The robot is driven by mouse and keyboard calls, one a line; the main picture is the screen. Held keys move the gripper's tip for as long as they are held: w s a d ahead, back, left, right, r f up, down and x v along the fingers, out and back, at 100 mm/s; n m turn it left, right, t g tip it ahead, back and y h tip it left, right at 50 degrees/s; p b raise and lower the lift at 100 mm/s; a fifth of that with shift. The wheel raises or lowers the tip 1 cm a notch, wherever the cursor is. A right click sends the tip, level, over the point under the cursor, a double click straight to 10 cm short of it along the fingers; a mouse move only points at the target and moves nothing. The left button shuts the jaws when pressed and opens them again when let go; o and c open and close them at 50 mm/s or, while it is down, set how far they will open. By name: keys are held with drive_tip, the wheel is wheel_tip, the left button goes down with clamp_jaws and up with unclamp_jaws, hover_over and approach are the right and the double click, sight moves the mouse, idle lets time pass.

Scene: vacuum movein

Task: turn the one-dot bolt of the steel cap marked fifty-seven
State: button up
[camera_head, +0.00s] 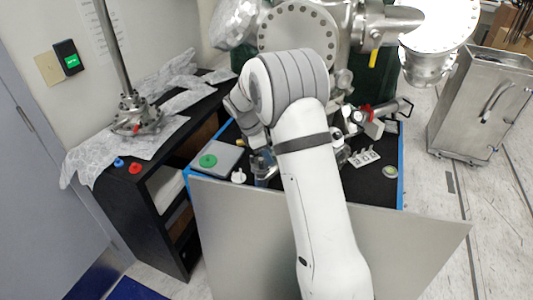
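Two large round steel caps with bolts around their rims show at the top: one at upper middle (297,28) and one at upper right (437,25). I cannot read the number fifty-seven or make out a one-dot mark on either. My white and grey arm rises from the bottom and bends over in front of the vacuum equipment. Its far end comes down on the left, above the dark bench top. My gripper (262,165) seems to be there, low over the bench beside a grey plate. Its fingers are too small and partly covered to tell their state.
The dark bench top (375,187) has blue edges and a grey front panel (410,240). On it lie a grey plate with a green disc (208,161), a white knob (238,176) and small white blocks (365,157). A steel cabinet (480,105) stands right; a black shelf (150,195) stands left.

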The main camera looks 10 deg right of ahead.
drive_tip(key=shift+d+f, duration=0.15)
drive_tip(key=shift+f, duration=0.25)
drive_tip(key=shift+c, duration=0.4)
clamp_jaws()
drive_tip(key=shift+r, duration=0.1)
